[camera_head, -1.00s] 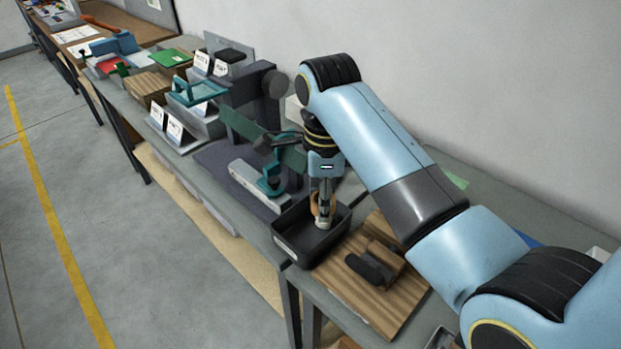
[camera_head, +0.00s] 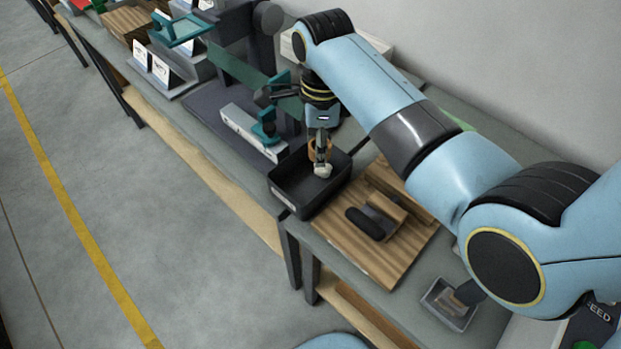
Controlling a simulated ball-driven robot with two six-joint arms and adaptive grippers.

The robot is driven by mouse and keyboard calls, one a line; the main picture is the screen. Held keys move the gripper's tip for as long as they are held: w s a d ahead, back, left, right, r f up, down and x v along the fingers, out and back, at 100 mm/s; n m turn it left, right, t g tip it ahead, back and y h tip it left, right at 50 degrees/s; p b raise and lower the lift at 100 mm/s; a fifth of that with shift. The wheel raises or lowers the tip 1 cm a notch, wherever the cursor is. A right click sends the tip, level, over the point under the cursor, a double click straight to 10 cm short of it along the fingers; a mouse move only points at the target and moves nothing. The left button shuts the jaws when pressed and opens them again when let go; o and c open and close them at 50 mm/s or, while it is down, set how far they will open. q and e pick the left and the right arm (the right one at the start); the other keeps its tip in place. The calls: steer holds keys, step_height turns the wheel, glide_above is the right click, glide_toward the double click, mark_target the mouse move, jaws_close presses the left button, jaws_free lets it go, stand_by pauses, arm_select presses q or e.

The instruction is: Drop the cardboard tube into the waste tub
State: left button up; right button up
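The black waste tub (camera_head: 285,190), with a pale label on its front, stands on the bench at the middle. My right gripper (camera_head: 321,163) points down over the tub, its fingertips within the tub's outline. It appears shut on a small tan-brown piece, which looks like the cardboard tube (camera_head: 313,152). The fingers cover much of the tube. A whitish part shows at the fingertips, and I cannot tell whether it touches the tub floor. My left gripper is not in view.
A wooden board (camera_head: 355,240) with a dark-handled block (camera_head: 372,222) lies right beside the tub. A grey press-like fixture with a teal clamp (camera_head: 265,130) stands behind left. A small grey tray (camera_head: 448,305) sits at lower right. The floor at left is clear.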

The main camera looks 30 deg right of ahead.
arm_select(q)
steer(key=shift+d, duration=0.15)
arm_select(e)
steer(key=o, duration=0.9)
steer(key=shift+c, duration=0.2)
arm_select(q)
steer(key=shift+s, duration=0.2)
arm_select(e)
step_height(320, 180, up, 12)
